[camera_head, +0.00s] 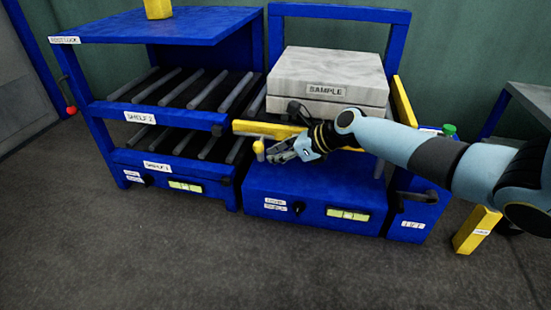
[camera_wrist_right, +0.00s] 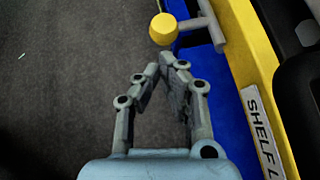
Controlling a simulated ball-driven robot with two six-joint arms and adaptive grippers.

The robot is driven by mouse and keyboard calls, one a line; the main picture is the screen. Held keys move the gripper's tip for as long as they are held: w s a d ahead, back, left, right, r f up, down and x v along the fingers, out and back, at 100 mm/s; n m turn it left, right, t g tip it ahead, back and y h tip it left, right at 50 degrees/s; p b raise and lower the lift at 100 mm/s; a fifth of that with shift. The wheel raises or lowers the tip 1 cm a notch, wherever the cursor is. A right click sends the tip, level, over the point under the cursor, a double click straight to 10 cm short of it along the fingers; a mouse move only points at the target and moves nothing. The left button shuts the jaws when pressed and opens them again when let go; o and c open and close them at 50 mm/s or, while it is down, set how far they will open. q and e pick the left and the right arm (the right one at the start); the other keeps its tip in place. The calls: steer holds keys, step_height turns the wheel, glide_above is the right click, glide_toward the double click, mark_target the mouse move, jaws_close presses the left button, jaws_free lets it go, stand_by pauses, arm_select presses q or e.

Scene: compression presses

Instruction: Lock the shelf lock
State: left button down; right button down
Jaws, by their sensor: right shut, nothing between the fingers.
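The shelf lock is a yellow bar (camera_head: 268,129) at the front between the blue rack and the blue press unit. Its side also shows in the right wrist view (camera_wrist_right: 249,50), with a partly cut-off "SHELF L" label. A yellow knob (camera_head: 258,147) on a grey stem sits below the bar; it also shows in the right wrist view (camera_wrist_right: 163,29). My right gripper (camera_head: 276,155) is shut and empty beside the knob. In the right wrist view its fingertips (camera_wrist_right: 174,62) meet just short of the knob, apparently without touching it. My left gripper is out of view.
The blue rack (camera_head: 103,110) with rollers stands left. A grey sample block (camera_head: 328,75) sits on the press unit at right. A small red knob (camera_head: 71,110) hangs at the rack's left. The floor (camera_head: 170,255) in front is clear.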

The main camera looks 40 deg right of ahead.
mark_target(258, 151)
steer(key=shift+w+a, duration=0.1)
steer(key=shift+w, duration=0.1)
